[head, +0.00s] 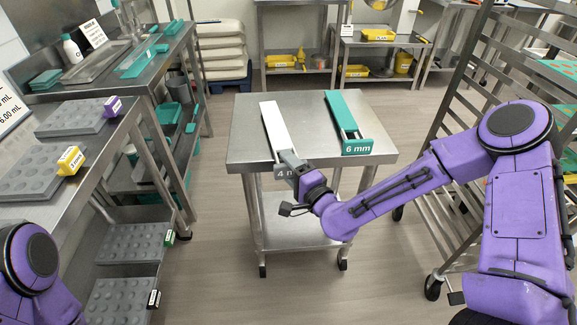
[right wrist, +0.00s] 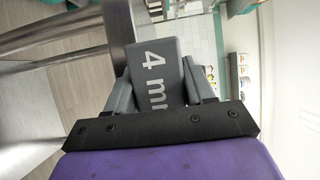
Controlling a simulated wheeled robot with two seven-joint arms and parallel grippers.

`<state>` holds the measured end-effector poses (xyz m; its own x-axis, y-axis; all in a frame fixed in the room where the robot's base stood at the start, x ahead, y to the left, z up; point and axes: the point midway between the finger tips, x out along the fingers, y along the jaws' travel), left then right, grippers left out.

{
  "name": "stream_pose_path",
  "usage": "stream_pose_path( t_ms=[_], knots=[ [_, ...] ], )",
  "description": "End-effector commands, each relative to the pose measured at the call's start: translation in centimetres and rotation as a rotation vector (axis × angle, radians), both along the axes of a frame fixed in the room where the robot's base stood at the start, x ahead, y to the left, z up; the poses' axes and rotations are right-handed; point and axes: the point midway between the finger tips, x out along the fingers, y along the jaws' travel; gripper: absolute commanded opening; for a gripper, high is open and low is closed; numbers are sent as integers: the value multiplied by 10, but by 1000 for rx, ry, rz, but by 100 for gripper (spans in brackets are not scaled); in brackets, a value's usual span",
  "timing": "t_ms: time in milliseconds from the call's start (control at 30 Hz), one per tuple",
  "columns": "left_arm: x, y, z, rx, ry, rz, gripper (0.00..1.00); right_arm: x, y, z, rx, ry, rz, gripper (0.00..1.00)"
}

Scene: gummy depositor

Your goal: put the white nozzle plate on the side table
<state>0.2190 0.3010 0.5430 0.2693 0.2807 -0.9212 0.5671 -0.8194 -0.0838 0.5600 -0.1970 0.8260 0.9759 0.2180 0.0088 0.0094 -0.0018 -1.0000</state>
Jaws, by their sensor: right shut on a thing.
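The white nozzle plate (head: 271,124) lies on the left part of the steel side table (head: 303,110), its long axis running away from me. Its grey "4 mm" end block hangs at the table's front edge and also shows in the right wrist view (right wrist: 158,73). My right gripper (head: 289,164) is shut on this end block, with one finger on each side of it. I cannot tell whether the plate rests fully on the tabletop. A teal "6 mm" nozzle plate (head: 341,116) lies to its right, apart from it. My left gripper is out of view; only part of my left arm shows.
A steel bench at left holds grey mould trays (head: 76,117) with purple and yellow tags. A tall rack (head: 470,130) stands at right, close to my right arm. Shelves with yellow bins (head: 378,35) stand at the back. The table's middle and right edge are bare.

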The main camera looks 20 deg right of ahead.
Motion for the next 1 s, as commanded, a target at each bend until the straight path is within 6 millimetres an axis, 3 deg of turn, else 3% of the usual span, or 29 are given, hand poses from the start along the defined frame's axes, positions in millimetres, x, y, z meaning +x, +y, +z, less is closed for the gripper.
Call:
stream_pose_path(
  t_ms=[300, 333, 400, 767, 1000],
  knots=[
    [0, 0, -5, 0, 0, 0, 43, 0, 0, -4, -1, -2, 0, 0],
    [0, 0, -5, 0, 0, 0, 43, 0, 0, -4, -1, -2, 0, 60],
    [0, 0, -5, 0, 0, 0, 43, 0, 0, -4, -1, -2, 0, 82],
    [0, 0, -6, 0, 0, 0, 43, -6, -2, -6, 0, 1, 0, 83],
    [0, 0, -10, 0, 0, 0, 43, -58, -13, -6, 5, 0, -2, 83]
  ],
)
